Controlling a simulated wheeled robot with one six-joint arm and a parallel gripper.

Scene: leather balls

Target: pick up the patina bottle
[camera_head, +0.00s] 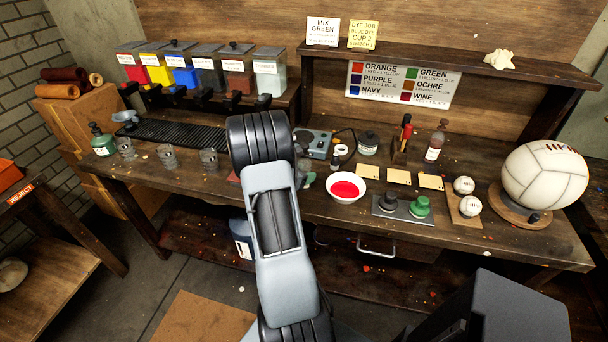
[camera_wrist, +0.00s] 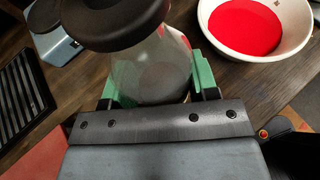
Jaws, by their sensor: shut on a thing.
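My gripper (camera_wrist: 154,82) is shut on a clear glass bottle (camera_wrist: 150,62) with a wide black cap. Its pale green fingers lie on both sides of the glass. No label shows on this side, so I cannot tell whether it is the patina bottle. In the head view my arm hides most of the gripper (camera_head: 307,179) and the held bottle, over the workbench left of the bowl. A green bottle (camera_head: 103,143) with a dark cap stands at the bench's left end; its label is too small to read.
A white bowl of red dye (camera_head: 346,188) is close on the right. A hot plate (camera_head: 313,143) stands behind my gripper. Several glasses (camera_head: 208,158) and a black ribbed mat (camera_head: 180,134) are on the left. A black-capped jar (camera_head: 368,144) and a brown bottle (camera_head: 435,143) stand farther right.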

